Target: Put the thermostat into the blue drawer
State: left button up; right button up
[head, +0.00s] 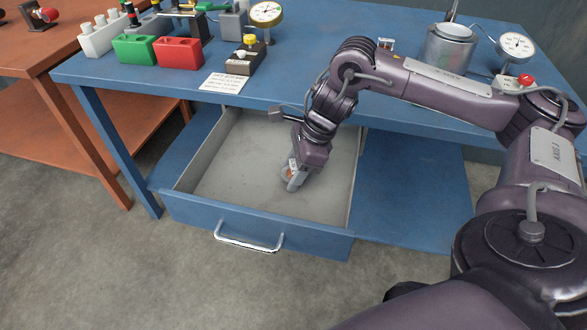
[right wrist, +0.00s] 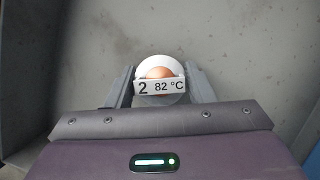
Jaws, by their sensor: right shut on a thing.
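The blue drawer (head: 190,210) is pulled out below the blue workbench, and its grey floor looks empty apart from my gripper's reach. My right gripper (head: 291,180) points down inside the drawer, right of its middle. It is shut on the thermostat (right wrist: 160,76), a round white and copper piece with a label reading "2 82 °C". In the right wrist view the thermostat sits between the two grey fingers, over the grey drawer floor. I cannot tell whether it touches the floor. In the head view the gripper mostly hides it. My left gripper is not in view.
The blue workbench (head: 330,65) carries a green block (head: 134,49), a red block (head: 179,53), a dial gauge (head: 266,14) and a metal pot (head: 450,47). The drawer walls stand around my gripper. An orange bench (head: 50,50) is at the left.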

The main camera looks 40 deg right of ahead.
aim_at(295, 166)
jog(key=o, duration=1)
jog(key=shift+f, duration=0.1)
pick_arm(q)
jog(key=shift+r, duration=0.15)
pick_arm(e)
jog(key=shift+d+r, duration=0.1)
jog(key=shift+r, duration=0.3)
jog(key=p+v, duration=0.1)
jog(key=v, duration=0.5)
jog(key=shift+r+p, duration=0.3)
jog(key=shift+p, duration=0.1)
pick_arm(q)
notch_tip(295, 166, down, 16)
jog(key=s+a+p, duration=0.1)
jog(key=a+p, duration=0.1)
jog(key=p, duration=0.1)
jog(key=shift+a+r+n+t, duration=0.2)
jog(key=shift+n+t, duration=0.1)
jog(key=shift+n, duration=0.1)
pick_arm(e)
jog(key=shift+v, duration=2.5)
jog(key=shift+s+d, duration=0.1)
